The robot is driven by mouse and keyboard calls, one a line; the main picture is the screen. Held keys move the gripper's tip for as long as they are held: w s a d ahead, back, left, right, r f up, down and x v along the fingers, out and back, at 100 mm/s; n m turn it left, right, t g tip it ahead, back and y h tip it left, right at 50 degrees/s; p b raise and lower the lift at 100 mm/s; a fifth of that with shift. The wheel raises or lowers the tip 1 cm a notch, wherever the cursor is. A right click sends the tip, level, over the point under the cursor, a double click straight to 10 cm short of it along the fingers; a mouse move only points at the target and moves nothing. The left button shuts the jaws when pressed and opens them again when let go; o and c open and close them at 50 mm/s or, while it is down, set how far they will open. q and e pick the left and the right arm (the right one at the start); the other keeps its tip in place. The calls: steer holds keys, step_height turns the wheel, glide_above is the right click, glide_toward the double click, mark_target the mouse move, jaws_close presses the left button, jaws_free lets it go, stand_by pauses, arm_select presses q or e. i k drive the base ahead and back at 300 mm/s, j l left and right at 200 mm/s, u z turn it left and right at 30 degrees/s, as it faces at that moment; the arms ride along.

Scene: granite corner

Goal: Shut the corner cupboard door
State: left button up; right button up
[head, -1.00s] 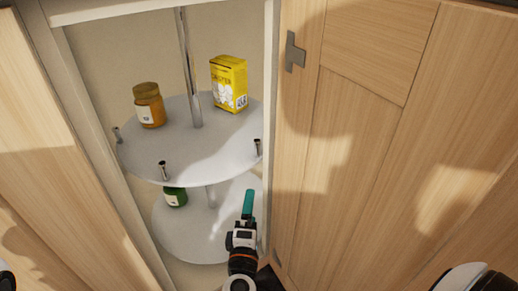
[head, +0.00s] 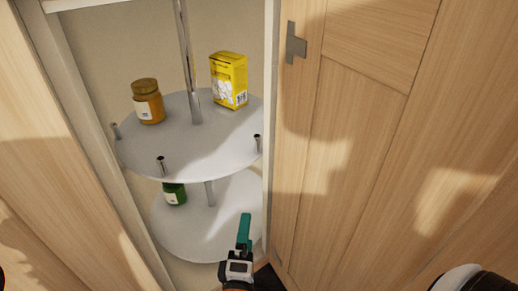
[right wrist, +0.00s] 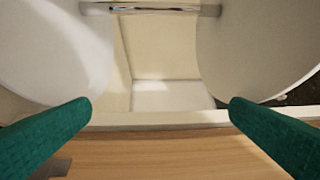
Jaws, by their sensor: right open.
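The cupboard door (head: 350,150) is a light wood panel on the right of the head view. It stands open beside the cupboard's pale frame, with a grey hinge (head: 295,45) near its top. My right gripper (head: 244,228) is low in the head view, in front of the lower round shelf (head: 225,215) and left of the door. In the right wrist view its teal fingers (right wrist: 160,118) are wide apart with nothing gripped; a wood panel and pale frame edge cross below and between them. My left gripper is out of view.
The upper round shelf (head: 200,145) holds an orange jar (head: 148,102) and a yellow box (head: 229,80). A green jar (head: 174,193) stands on the lower shelf. A metal post (head: 188,60) runs through the shelves. Another wood panel (head: 60,170) borders the opening on the left.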

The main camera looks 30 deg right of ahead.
mark_target(397, 121)
steer(key=k+j, duration=1.65)
